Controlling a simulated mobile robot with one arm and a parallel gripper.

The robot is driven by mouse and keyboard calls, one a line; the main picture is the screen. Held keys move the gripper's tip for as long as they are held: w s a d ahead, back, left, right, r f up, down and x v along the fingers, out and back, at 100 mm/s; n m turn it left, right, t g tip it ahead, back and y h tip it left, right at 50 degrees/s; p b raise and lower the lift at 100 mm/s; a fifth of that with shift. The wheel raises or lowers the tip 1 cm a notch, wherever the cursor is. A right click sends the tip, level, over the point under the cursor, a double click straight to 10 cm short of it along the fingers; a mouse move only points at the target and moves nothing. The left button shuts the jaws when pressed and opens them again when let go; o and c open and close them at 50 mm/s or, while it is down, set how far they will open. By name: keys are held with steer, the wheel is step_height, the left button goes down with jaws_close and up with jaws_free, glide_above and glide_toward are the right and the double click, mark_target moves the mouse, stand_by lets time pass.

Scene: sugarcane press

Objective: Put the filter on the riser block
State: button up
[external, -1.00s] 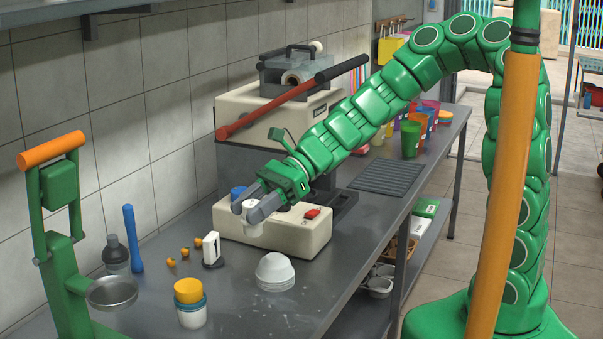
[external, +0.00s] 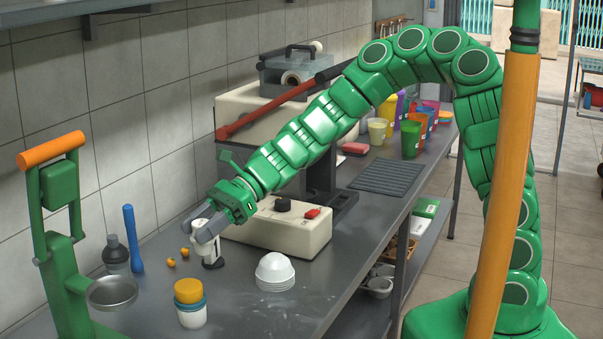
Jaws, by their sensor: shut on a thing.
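My gripper (external: 207,232) is shut, with a small white piece (external: 204,213), seemingly the filter, between its grey fingers. The fingers hide most of it. My gripper is above the table's left part, just over a white upright piece with a black foot (external: 213,252). I cannot tell whether the held piece touches that upright piece. I cannot tell for sure which thing is the riser block. A cream box with a black knob and a red switch (external: 280,238) stands to the right of my gripper.
Small orange balls (external: 171,262), a blue rod (external: 133,240) and a dark bottle (external: 115,254) are at left, beside a green hand press (external: 62,230).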

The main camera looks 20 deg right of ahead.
steer(key=shift+w+a+f, duration=0.35)
steer(key=shift+a+f, duration=0.3)
steer(key=shift+f, duration=0.25)
steer(key=shift+w+a+f, duration=0.3)
steer(key=shift+a+f, duration=0.3)
steer(key=shift+f, duration=0.3)
steer(key=shift+w+a+f, duration=0.35)
steer(key=shift+a+f, duration=0.3)
steer(key=shift+f, duration=1.75)
steer(key=shift+f, duration=0.1)
steer(key=o, duration=1.1)
steer(key=shift+c, duration=0.2)
steer(key=v, duration=1.2)
steer(key=shift+w, duration=0.1)
